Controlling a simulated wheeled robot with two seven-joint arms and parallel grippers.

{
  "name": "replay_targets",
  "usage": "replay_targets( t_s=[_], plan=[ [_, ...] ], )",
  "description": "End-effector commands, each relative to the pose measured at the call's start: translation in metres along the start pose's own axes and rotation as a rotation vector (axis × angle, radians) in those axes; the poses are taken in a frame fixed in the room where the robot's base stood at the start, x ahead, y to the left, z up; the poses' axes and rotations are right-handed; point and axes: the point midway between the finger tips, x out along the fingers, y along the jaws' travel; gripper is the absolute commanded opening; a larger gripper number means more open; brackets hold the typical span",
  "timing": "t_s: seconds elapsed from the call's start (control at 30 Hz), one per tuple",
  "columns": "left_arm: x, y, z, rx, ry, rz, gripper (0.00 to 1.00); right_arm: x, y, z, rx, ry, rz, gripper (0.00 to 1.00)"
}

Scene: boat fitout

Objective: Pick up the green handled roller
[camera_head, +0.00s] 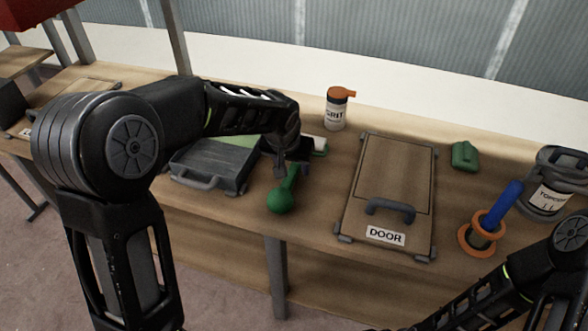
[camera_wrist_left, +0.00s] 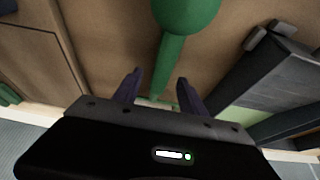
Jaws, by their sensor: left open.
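The green handled roller (camera_head: 283,199) lies on the wooden bench, its round green knob toward the front edge and its shaft running back under my left gripper. My left gripper (camera_head: 292,172) is open above the shaft. In the left wrist view the green handle (camera_wrist_left: 172,62) runs down between the two fingers of the left gripper (camera_wrist_left: 158,88), which look apart from it. The roller's far end is mostly hidden by the gripper. My right arm shows at the lower right of the head view, but its gripper cannot be made out.
A grey tray (camera_head: 212,181) stands just left of the roller. A panel marked DOOR (camera_head: 397,170) lies to the right. A GRIT jar (camera_head: 336,112) stands behind. A green block (camera_head: 464,155), an orange-ringed blue-handled tool (camera_head: 503,204) and a grey canister (camera_head: 553,190) are farther right.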

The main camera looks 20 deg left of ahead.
Motion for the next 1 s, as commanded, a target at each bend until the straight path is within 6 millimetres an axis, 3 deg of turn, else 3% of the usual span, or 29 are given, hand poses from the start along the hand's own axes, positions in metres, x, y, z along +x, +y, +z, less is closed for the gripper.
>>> replay_targets(
  t_s=[0.2, 0.77, 1.0],
  plan=[
    [0.021, 0.0, 0.0, -0.001, -0.001, 0.0, 0.49, -0.002, -0.001, 0.0, 0.0, 0.0, 0.0, 0.36],
    [0.021, 0.0, 0.0, -0.001, 0.001, 0.0, 0.49, -0.001, -0.001, 0.0, 0.0, 0.0, 0.0, 0.36],
    [0.021, 0.0, 0.0, -0.001, 0.0, 0.0, 0.31, -0.001, -0.001, 0.0, 0.0, 0.0, 0.0, 0.36]
  ],
)
